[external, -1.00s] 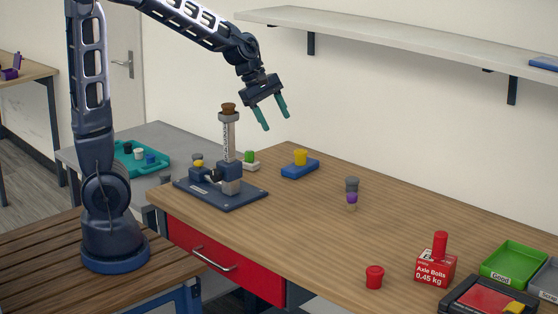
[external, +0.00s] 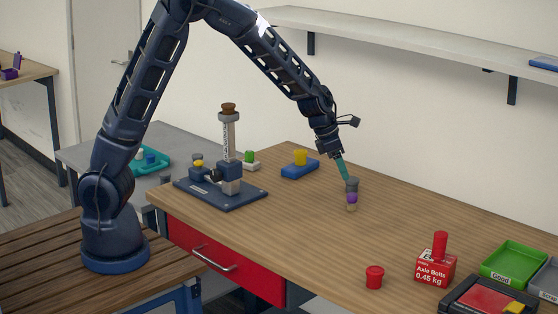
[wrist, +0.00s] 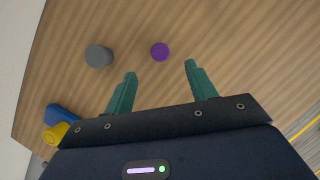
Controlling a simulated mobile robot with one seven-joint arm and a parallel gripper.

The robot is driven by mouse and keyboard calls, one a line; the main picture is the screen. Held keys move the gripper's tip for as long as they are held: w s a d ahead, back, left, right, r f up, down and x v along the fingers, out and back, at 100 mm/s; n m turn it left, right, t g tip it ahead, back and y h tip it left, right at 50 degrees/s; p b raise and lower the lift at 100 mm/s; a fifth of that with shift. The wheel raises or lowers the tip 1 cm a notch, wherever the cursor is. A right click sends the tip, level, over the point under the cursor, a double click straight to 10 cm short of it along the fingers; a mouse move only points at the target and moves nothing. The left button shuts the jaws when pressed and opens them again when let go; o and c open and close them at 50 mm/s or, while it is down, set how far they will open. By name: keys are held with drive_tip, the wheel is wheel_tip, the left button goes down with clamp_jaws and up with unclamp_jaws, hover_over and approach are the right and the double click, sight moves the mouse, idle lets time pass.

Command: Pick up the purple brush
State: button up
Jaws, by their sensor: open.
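My gripper (external: 345,174) is above and slightly left of the brush in the external view, pointing down at a tilt. In the wrist view my gripper (wrist: 160,68) has its two teal fingers apart with nothing between them.
A grey round item (wrist: 98,56) stands close to the brush, left of it in the wrist view. A blue block with a yellow top (external: 300,165) and a press (external: 228,185) are to the left. A red cap (external: 374,277) and a bolt box (external: 435,269) stand at front right.

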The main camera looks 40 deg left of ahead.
sight(351, 194)
drive_tip(key=shift+x, duration=5.15)
drive_tip(key=shift+s+a, duration=0.1)
drive_tip(key=shift+s, duration=0.05)
drive_tip(key=shift+c, duration=0.5)
drive_tip(key=c, duration=1)
